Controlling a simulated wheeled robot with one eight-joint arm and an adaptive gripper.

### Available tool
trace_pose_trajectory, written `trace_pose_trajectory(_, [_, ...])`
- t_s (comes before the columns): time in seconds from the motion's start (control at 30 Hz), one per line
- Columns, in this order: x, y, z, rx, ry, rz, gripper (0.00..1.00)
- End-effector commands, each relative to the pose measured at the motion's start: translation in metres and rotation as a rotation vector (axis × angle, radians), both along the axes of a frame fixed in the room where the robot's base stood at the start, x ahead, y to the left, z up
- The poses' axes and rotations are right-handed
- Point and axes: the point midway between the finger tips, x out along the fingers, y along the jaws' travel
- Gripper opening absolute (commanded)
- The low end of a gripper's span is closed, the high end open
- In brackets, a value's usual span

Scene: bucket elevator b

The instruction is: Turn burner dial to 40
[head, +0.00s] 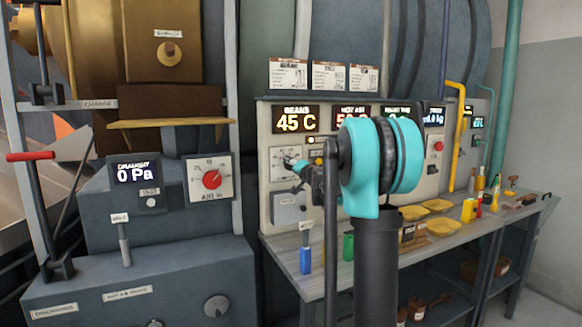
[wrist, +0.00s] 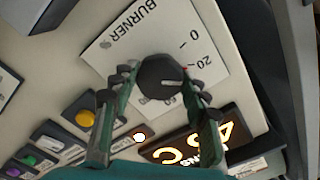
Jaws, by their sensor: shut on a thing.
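The burner dial (wrist: 162,77) is a dark round knob on a white plate (wrist: 112,48) marked BURNER, with 0, 20 and further numbers around it. My gripper (wrist: 159,79) has its two fingers closed on opposite sides of the knob in the wrist view. A pale mark on the knob face points to the right side of the scale, but I cannot read the exact setting. In the head view my gripper (head: 297,165) reaches to the white dial plate (head: 279,174) at the left of the control panel; the knob there is mostly hidden.
The BEANS display (head: 297,119) reads 45 C above the plate. A yellow button (wrist: 85,118) and several small switches sit beside the dial. A red AIR dial (head: 211,180) is on the machine at left. The workbench (head: 285,248) below holds tools and yellow trays (head: 441,226).

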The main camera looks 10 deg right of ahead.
Motion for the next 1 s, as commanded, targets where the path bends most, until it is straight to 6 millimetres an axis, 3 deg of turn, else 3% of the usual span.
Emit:
trace_pose_trajectory(0.5, [-0.0001, -0.0005, -0.0001, 0.376, 0.094, -0.001, 0.16])
trace_pose_trajectory(1.0, [0.0, -0.0007, -0.0002, 0.519, 0.13, -0.001, 0.16])
